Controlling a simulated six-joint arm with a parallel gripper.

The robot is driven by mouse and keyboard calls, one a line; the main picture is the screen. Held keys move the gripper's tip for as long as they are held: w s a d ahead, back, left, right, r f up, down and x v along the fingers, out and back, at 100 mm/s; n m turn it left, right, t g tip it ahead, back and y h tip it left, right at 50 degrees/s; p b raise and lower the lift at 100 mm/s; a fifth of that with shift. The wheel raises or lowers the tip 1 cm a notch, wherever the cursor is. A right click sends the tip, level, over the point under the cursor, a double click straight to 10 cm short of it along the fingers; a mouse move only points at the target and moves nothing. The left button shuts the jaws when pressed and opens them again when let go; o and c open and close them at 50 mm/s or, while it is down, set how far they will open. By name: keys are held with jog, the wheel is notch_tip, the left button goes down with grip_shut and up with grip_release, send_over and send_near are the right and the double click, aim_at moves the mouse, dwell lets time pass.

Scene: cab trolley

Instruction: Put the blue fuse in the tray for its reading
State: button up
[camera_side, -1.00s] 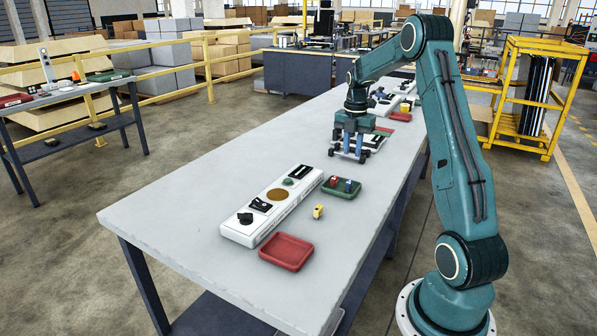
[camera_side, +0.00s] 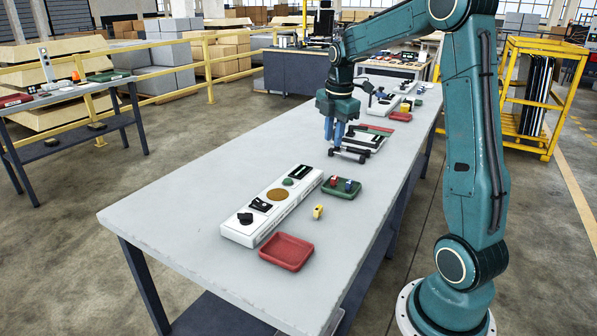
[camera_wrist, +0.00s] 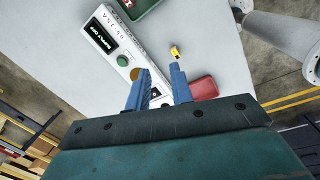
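The blue fuse (camera_side: 347,187) stands in the green tray (camera_side: 341,194), beside a red fuse (camera_side: 334,181). A red tray (camera_side: 286,252) lies empty at the near end of a white panel (camera_side: 238,232). In the wrist view, the panel has a lit display (camera_wrist: 100,36); I cannot read it surely. The red tray also shows there (camera_wrist: 204,88). The green tray (camera_wrist: 147,8) is cut off by the top edge, and the blue fuse is not seen. My gripper (camera_side: 338,140) is open and empty, beyond the far end of the panel. Its fingers are apart in the wrist view (camera_wrist: 159,70).
A small yellow object (camera_side: 318,211) lies on the table between the two trays. The panel carries a black knob (camera_side: 245,218), a switch, an orange disc and a green button. More panels and another red tray (camera_side: 400,117) stand farther back. The table left of the panel is clear.

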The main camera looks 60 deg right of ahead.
jog(key=s+a+r+m+t, duration=0.1)
jog(key=s+a+r+m, duration=0.2)
jog(key=a, duration=0.5)
jog(key=s+a+r+m+t, duration=0.1)
jog(key=s+a+r+m, duration=0.25)
jog(key=a, duration=0.45)
jog(key=s+a+f+m+t, duration=0.2)
jog(key=s+a+m, duration=0.5)
jog(key=s+a, duration=0.3)
jog(key=shift+s+f+y, duration=0.15)
jog(key=shift+s+y, duration=0.25)
jog(key=shift+s, duration=0.05)
